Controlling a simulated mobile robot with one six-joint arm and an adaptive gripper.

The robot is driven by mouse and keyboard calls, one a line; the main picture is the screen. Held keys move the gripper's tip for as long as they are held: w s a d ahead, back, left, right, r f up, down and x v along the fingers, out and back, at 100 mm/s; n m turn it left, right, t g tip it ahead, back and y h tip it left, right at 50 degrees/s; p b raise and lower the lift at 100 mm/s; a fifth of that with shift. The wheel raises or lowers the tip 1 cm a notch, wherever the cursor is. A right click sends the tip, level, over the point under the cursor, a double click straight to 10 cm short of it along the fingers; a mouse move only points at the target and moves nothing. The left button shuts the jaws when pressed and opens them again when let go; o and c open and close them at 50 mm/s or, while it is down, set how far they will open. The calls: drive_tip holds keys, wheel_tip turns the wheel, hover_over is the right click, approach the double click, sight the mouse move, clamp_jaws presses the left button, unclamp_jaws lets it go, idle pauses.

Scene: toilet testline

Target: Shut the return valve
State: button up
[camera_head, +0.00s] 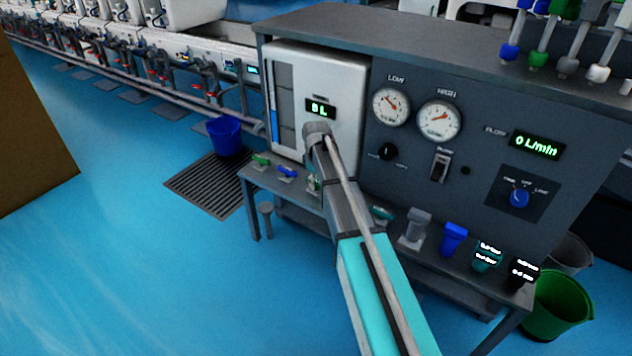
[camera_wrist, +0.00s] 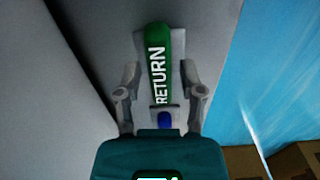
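The return valve's green handle (camera_wrist: 158,65), marked RETURN in white, lies lengthwise up the middle of the wrist view. My gripper (camera_wrist: 160,70) is open, with one finger on each side of the handle. I see a gap on both sides, so the fingers look apart from it. A small blue part (camera_wrist: 165,119) shows just below the handle, near my gripper's palm. In the head view my arm reaches down to the bench and hides the gripper's fingers. I cannot tell there which lever is the return handle.
A green lever (camera_head: 261,160) and a blue lever (camera_head: 287,172) sit at the bench's left front. A white tank panel (camera_head: 345,75) and a dark gauge panel (camera_head: 470,110) stand behind. A blue bucket (camera_head: 224,135) is on the floor.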

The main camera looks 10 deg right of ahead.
sight(316, 181)
drive_tip(key=shift+n, duration=0.3)
idle(0.4)
drive_tip(key=shift+n, duration=0.8)
drive_tip(key=shift+r+p, duration=0.5)
wheel_tip(316, 181, up, 13)
drive_tip(key=p, duration=1.3)
drive_tip(key=s+f+m+b, duration=1.1)
drive_tip(key=s+f+b, duration=1.1)
drive_tip(key=s, duration=0.4)
drive_tip(key=shift+s+f, duration=0.15)
drive_tip(key=shift+s, duration=0.05)
wheel_tip(316, 181, up, 55)
drive_tip(key=p, duration=5.5)
